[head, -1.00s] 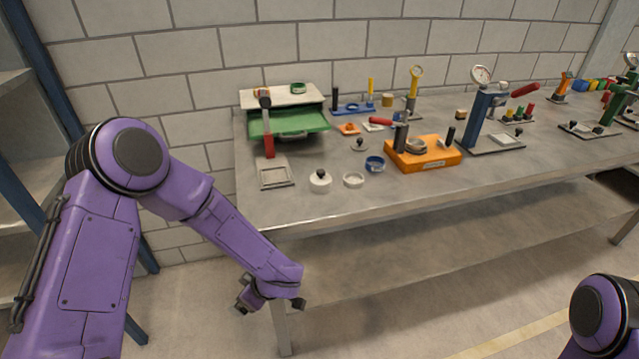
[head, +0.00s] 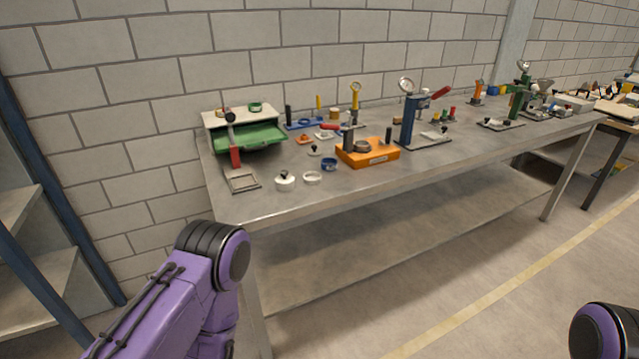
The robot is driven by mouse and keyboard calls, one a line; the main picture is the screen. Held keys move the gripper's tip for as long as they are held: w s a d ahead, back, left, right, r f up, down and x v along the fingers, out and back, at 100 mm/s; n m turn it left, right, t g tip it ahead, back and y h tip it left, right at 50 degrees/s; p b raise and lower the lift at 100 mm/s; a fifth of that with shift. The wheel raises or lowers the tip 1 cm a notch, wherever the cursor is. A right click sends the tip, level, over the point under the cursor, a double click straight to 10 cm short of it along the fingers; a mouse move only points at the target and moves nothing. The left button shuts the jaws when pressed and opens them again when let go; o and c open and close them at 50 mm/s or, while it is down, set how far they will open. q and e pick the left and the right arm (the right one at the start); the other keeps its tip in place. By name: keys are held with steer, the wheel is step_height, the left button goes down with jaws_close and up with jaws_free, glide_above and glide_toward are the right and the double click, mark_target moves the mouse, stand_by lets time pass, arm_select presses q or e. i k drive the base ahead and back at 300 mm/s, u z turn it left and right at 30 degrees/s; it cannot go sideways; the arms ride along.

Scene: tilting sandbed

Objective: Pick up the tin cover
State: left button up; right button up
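A round white lidded piece with a black knob (head: 285,181), which looks like the tin cover, sits upright near the front left edge of the grey workbench (head: 330,210). A white ring (head: 312,178) lies just to its right, apart from it. A smaller disc with a dark knob (head: 314,150) stands farther back; I cannot tell whether it is also a cover. My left arm is at the lower left, below the bench edge, and its gripper is not visible. Only a joint of my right arm shows at the lower right; its gripper is out of view.
A square metal frame (head: 242,180) lies left of the white piece. A green tray (head: 250,140) with a red-handled tool stands behind. A blue ring (head: 329,164) and an orange fixture (head: 367,153) are to the right. The bench front is mostly clear.

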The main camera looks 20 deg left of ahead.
mark_target(285, 182)
steer(key=z, duration=0.65)
steer(key=i, duration=0.85)
steer(key=u, duration=0.95)
